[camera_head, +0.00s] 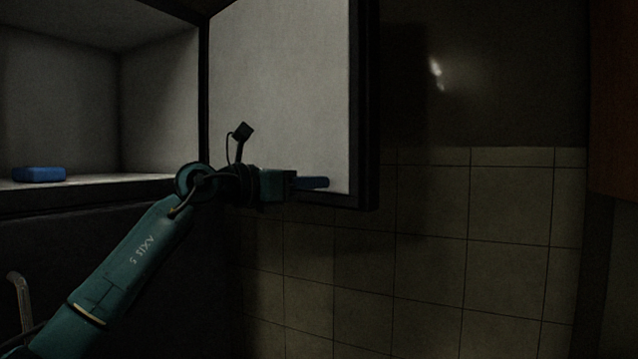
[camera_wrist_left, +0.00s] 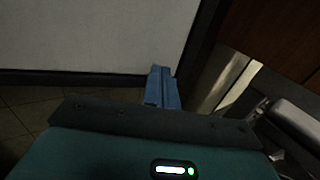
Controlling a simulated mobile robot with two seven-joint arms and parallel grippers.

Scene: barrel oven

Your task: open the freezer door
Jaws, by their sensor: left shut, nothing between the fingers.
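The freezer door (camera_head: 280,85) stands swung open in the head view, its pale inner face toward me and a dark frame along its edge. The freezer compartment (camera_head: 60,100) is open at the left. My left gripper (camera_head: 314,183) is in front of the lower part of the door's inner face, near its free edge. Its blue fingers are shut with nothing between them. In the left wrist view the fingers (camera_wrist_left: 161,88) point toward the door's inner face (camera_wrist_left: 95,35); whether they touch it I cannot tell. My right gripper is not in view.
A blue block (camera_head: 40,174) lies on the compartment floor. A tiled wall (camera_head: 430,250) is behind and right of the door. A brown panel (camera_head: 612,100) stands at the far right. A metal tap-like piece (camera_head: 18,300) shows at lower left.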

